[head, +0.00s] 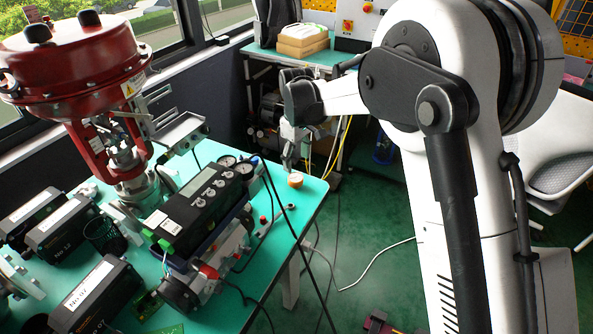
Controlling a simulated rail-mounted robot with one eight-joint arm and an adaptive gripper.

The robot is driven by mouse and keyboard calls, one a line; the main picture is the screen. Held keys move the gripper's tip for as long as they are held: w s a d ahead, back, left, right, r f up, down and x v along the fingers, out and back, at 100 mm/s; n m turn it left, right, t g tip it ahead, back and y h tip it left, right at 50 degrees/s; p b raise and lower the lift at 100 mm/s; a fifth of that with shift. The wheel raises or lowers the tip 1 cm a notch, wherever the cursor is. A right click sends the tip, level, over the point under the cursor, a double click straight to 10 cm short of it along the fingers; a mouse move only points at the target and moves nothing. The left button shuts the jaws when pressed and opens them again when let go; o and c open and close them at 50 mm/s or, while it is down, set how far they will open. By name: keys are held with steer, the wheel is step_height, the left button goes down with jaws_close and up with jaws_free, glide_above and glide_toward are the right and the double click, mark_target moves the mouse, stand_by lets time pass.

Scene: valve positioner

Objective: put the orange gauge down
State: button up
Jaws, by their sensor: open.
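The orange gauge (295,180) is small and round with a pale top. It sits on the green table (311,194), close to its right edge, in the head view. My gripper (289,165) is just above and slightly left of the gauge, pointing down. It is open and looks apart from the gauge, though the gap between them is too small to judge well.
A black positioner (205,200) with two round dials stands left of the gauge. A red valve actuator (75,65) rises at the left. Black boxes (65,225) lie at the front left. Dark cables (290,225) run over the table's right edge.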

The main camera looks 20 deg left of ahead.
steer(key=shift+r, duration=1.5)
steer(key=s+d+r+m+t+y, duration=0.1)
steer(key=s+d+r+m+t, duration=0.2)
steer(key=d+r, duration=0.65)
steer(key=s+d+r+m, duration=0.3)
steer(key=s+d+r, duration=0.3)
steer(key=d, duration=0.7)
steer(key=s+d+f+m+t, duration=0.1)
steer(key=s+d+m+t, duration=0.1)
steer(key=s+d, duration=0.7)
steer(key=s+d+f+m+t+h, duration=0.1)
steer(key=s+d+m+t, duration=0.1)
steer(key=s+d+m, duration=0.3)
steer(key=s+d, duration=0.4)
steer(key=s, duration=0.3)
steer(key=shift+d+f+m, duration=0.25)
steer(key=shift+m, duration=0.05)
steer(key=shift+s, duration=0.1)
